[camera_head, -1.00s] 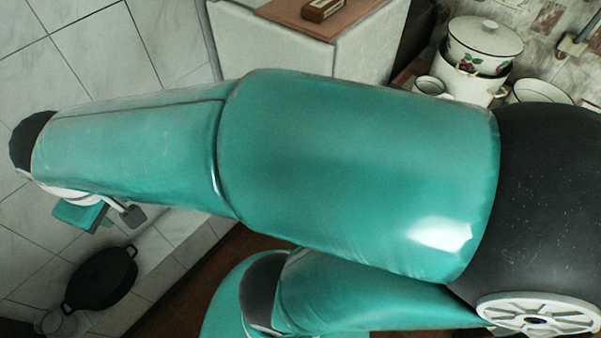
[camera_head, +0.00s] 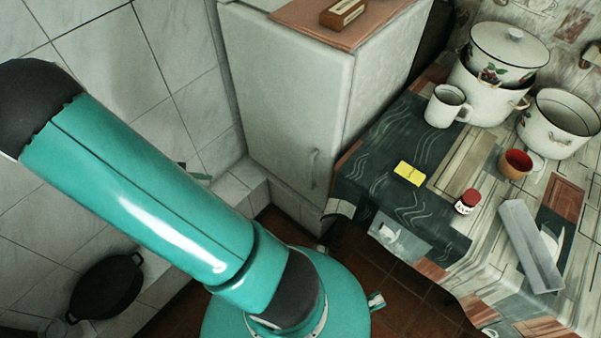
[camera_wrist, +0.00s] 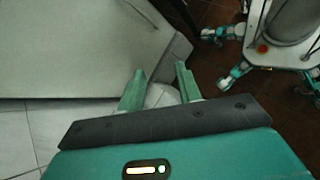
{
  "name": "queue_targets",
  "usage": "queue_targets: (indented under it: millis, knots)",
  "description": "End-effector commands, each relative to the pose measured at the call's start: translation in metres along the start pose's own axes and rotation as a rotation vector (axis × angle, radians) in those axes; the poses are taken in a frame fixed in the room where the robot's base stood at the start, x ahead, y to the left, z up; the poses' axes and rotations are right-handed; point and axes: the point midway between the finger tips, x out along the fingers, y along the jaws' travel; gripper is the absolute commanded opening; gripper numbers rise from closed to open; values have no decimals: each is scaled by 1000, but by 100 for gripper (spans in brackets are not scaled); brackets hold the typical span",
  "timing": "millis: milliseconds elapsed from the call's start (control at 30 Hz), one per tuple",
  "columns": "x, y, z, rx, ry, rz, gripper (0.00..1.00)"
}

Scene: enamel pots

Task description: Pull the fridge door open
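The white fridge (camera_head: 385,75) stands at the upper middle of the head view, and its door (camera_head: 280,105) looks closed. A slim vertical handle (camera_head: 314,168) is low on the door's right side. In the wrist view the pale door (camera_wrist: 70,50) fills the upper left, with the handle (camera_wrist: 138,13) near the top edge. My gripper (camera_wrist: 160,87) is open, with its two green fingers apart and nothing between them. The fingers are below the handle in that picture and apart from it. In the head view my arm mostly hides the gripper.
A cloth-covered table (camera_head: 400,150) right of the fridge bears enamel pots (camera_head: 485,95), a white mug (camera_head: 445,106), a yellow packet (camera_head: 409,173) and a small jar (camera_head: 467,202). A black pan (camera_head: 106,288) rests on a tiled ledge at lower left. A wooden box (camera_head: 342,13) lies on the fridge.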

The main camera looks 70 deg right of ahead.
Motion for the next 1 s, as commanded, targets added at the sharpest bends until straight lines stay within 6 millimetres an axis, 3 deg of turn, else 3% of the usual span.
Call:
queue_targets:
  millis: [33,267,600,800,1000]
  knots:
    - [21,-1,-5,-32,-55,22,34]
    - [102,1,-22,-175,-254,133,34]
    - [223,-8,-27,-432,-517,298,34]
    - [269,-14,-23,-547,-604,364,34]
    - [284,-13,-19,-577,-625,381,34]
